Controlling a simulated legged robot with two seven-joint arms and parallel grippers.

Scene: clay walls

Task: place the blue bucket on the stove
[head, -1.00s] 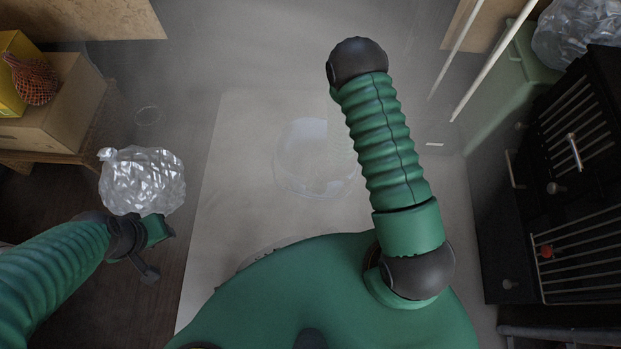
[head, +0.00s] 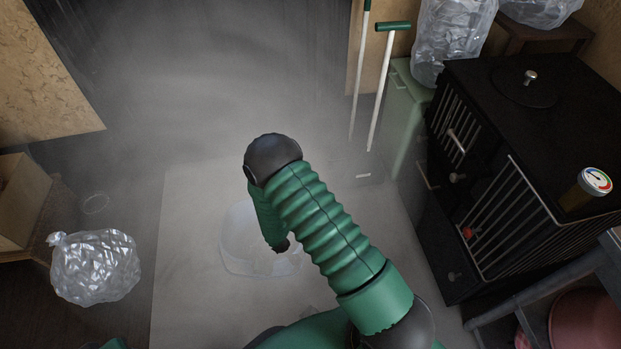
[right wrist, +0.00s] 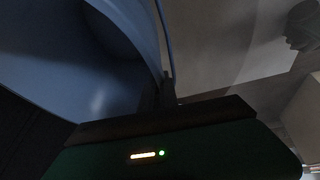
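The blue bucket (right wrist: 75,45) fills the left of the right wrist view, very close, with its curved rim running down to my right gripper (right wrist: 167,90). The gripper's dark fingers meet the rim and appear shut on it; the far finger is largely hidden. In the head view my right arm bends down over the floor, and its gripper and the bucket are hidden. The black stove (head: 570,110) stands at the right, with a flat top, a round lid and barred sides. My left gripper is out of view.
Long-handled tools (head: 385,80) lean nearby. A clear bag (head: 95,268) is at left. A translucent tub (head: 240,250) is on the floor mat.

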